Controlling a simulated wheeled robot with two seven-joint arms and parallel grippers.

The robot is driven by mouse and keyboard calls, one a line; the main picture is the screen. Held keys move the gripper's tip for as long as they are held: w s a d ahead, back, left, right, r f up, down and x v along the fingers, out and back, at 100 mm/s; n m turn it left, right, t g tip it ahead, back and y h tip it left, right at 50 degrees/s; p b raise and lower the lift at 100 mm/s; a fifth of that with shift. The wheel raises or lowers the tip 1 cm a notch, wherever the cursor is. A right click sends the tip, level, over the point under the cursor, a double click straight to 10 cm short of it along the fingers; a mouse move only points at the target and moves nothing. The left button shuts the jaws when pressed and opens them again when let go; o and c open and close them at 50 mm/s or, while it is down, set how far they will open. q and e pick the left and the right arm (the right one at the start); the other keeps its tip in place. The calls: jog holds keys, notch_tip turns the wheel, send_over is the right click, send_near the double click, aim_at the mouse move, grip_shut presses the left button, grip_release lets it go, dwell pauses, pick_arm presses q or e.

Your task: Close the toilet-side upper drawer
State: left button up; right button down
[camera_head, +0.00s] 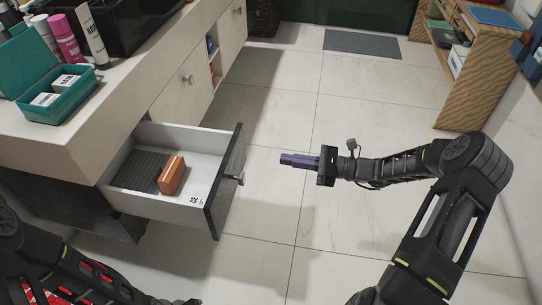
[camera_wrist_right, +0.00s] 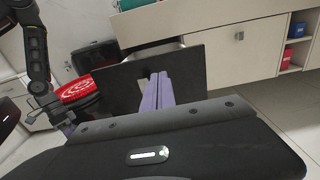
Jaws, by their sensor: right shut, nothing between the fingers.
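The open drawer (camera_head: 228,182) sticks out from under the white counter at the left of the head view. It has white inner walls, a dark front and a small knob (camera_head: 237,180). An orange block (camera_head: 172,175) and a dark ribbed item (camera_head: 139,170) lie inside. My right gripper (camera_head: 282,158) has purple fingers, shut and empty, a short gap to the right of the drawer front. In the right wrist view its fingers (camera_wrist_right: 158,85) point toward the dark drawer front (camera_wrist_right: 188,72). My left gripper (camera_wrist_right: 68,128) shows small at the wrist view's left, its jaws unclear.
The counter (camera_head: 135,90) holds a teal box (camera_head: 62,95) and bottles. A closed pale cabinet door (camera_head: 183,85) and an open shelf bay lie beyond the drawer. A wooden shelf (camera_head: 465,75) stands far right. Tiled floor (camera_head: 300,220) is clear around the right gripper.

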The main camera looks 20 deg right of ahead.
aim_at(233, 152)
jog(key=b+x, duration=0.2)
jog(key=x, duration=1)
jog(key=shift+w+a+b, duration=0.1)
jog(key=shift+a+b, duration=0.15)
jog(key=shift+b, duration=0.1)
pick_arm(q)
jog(key=shift+w+a+f, duration=0.2)
jog(key=shift+f, duration=0.5)
jog(key=shift+w+a+f, duration=0.2)
jog(key=shift+f, duration=0.45)
pick_arm(e)
jog(key=shift+w+a, duration=0.25)
jog(key=shift+a, duration=0.1)
jog(key=shift+w+a, duration=0.25)
jog(key=shift+a, duration=0.2)
pick_arm(q)
jog(key=shift+t, duration=0.3)
jog(key=f+b, duration=0.3)
jog(key=w+f+b, duration=0.1)
jog(key=f+b, duration=0.1)
jog(key=shift+w+a, duration=0.1)
jog(key=shift+a, duration=0.3)
pick_arm(e)
jog(key=x, duration=2.8)
jog(key=shift+d, duration=0.15)
